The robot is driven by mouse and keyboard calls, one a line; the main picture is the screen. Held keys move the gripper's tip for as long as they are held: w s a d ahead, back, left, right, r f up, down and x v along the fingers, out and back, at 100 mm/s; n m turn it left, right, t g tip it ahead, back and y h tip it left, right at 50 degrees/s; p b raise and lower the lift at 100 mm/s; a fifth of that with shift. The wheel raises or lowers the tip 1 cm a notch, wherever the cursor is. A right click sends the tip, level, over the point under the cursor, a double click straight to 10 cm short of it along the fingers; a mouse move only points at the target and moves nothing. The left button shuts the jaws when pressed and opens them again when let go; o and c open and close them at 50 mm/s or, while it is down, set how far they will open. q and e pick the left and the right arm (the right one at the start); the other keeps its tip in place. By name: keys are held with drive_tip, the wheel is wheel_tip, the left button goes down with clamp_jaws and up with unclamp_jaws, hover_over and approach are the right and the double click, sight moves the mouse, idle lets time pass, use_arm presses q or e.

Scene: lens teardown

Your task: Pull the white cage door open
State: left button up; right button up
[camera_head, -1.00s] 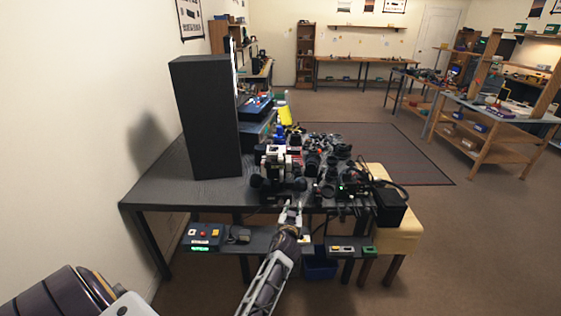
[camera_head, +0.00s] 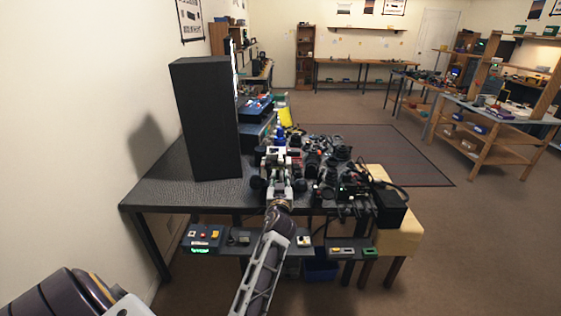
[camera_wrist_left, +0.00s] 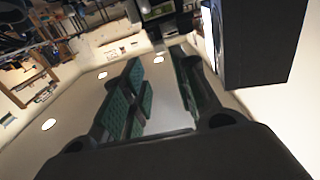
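My left gripper (camera_head: 275,178) reaches over the front edge of the dark table, among black and white parts. In the left wrist view its two teal-padded fingers (camera_wrist_left: 160,98) are apart, with nothing held between them. A tall black cabinet (camera_head: 207,120) stands upright on the table, left of the gripper. A narrow white strip (camera_head: 233,68) shows along its right side; I cannot tell whether this is the cage door. In the wrist view the cabinet (camera_wrist_left: 258,40) is at the upper right, apart from the fingers. My right gripper is not in view.
The dark table (camera_head: 160,190) is bare at its front left. Black lens parts and cables crowd its right half, near a black box (camera_head: 391,208). A lower shelf holds small devices (camera_head: 203,237). A blue bin (camera_head: 320,266) is below. Open floor lies to the right.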

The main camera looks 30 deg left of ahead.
sight(280, 162)
use_arm(q)
drive_tip(key=p+x, duration=0.1)
drive_tip(key=x, duration=0.5)
drive_tip(key=shift+r, duration=0.1)
drive_tip(key=shift+w+a, duration=0.25)
drive_tip(key=shift+w, duration=0.2)
drive_tip(key=shift+w+a, duration=0.4)
drive_tip(key=shift+w, duration=0.2)
drive_tip(key=shift+x, duration=2.4)
drive_tip(key=shift+w, duration=0.1)
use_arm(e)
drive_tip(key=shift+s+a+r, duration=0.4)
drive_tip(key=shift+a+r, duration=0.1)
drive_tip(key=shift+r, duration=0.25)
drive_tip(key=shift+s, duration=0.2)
